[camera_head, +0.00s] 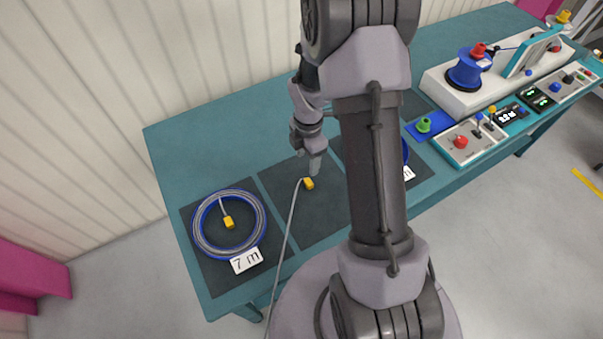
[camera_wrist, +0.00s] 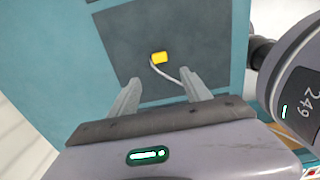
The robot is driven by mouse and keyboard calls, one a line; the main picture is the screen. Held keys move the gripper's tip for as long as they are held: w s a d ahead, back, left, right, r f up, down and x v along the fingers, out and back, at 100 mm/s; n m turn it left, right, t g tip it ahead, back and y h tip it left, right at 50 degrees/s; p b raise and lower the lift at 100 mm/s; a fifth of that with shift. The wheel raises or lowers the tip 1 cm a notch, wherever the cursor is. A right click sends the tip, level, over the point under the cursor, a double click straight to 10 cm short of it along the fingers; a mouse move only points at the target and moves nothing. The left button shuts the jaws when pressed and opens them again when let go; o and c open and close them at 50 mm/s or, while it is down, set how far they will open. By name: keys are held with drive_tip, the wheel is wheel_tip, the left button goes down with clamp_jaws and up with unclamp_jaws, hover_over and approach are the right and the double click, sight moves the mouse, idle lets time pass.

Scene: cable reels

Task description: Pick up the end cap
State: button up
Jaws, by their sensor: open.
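A small yellow end cap (camera_head: 309,183) sits at the end of a grey cable (camera_head: 290,226) on a dark mat in the head view. In the wrist view the yellow cap (camera_wrist: 159,57) lies ahead of the fingers, near the middle between them, with the cable curling to its right. My gripper (camera_head: 315,167) is above the mat, close to the cap. Its fingers (camera_wrist: 160,92) are apart with nothing between them. Another yellow cap (camera_head: 229,222) lies inside the blue cable coil (camera_head: 203,243) at the left.
A "7 m" label (camera_head: 246,260) stands in front of the coil on the teal table (camera_head: 180,151). My arm hides much of another blue coil. A control panel (camera_head: 480,140) and a white machine with a blue spool (camera_head: 467,73) occupy the right side.

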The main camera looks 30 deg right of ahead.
drive_tip(key=b, duration=0.2)
hover_over(309, 182)
drive_tip(key=f, duration=0.6)
drive_tip(key=shift+w+a+f, duration=0.2)
drive_tip(key=shift+a, duration=0.15)
drive_tip(key=f, duration=0.2)
drive_tip(key=f+b, duration=0.1)
drive_tip(key=f, duration=0.2)
drive_tip(key=shift+s+d+f+b, duration=0.1)
drive_tip(key=shift+d+f+b, duration=0.2)
drive_tip(key=shift+d+f, duration=0.05)
drive_tip(key=shift+r, duration=0.15)
clamp_jaws()
drive_tip(key=shift+r, duration=0.1)
